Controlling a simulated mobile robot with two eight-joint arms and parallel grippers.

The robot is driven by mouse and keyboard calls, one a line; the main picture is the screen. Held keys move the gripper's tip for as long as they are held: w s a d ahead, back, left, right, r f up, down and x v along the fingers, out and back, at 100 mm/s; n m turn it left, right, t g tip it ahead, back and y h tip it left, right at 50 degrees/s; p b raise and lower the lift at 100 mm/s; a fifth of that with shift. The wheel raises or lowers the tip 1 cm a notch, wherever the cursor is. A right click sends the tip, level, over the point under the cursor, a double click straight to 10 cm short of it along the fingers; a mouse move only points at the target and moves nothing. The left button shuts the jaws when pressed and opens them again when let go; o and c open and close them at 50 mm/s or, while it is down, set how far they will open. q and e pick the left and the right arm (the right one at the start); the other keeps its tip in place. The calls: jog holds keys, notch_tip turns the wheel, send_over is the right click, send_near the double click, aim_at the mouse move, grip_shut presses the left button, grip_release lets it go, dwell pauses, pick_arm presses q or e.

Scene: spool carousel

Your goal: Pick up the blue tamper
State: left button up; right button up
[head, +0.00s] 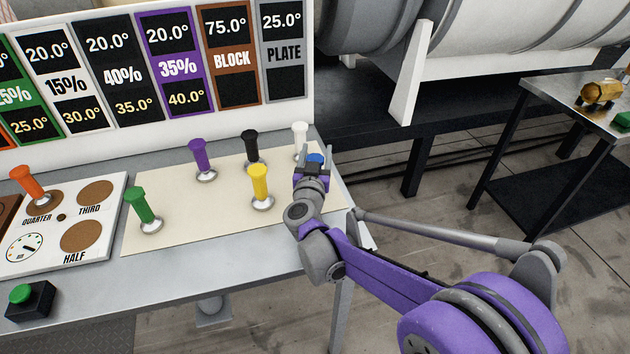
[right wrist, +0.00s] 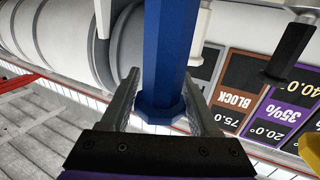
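The blue tamper (head: 315,158) stands near the right end of the cream mat (head: 185,230); in the head view only its top shows, the rest hidden behind my right gripper. My right gripper (head: 314,156) is at the tamper, a finger on each side of its handle. In the right wrist view the blue handle (right wrist: 167,50) runs between the two fingers (right wrist: 162,78), with narrow gaps beside it. The gripper looks open around the handle; contact is hard to judge. My left gripper is not in view.
Yellow (head: 260,185), black (head: 251,145), purple (head: 201,157) and white (head: 300,138) tampers stand close by on the mat. A green one (head: 143,208) is farther left. An orange one (head: 30,184) stands on the white panel (head: 110,225). The sign board (head: 285,85) rises behind.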

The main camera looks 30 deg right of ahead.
grip_shut()
dwell(0.3)
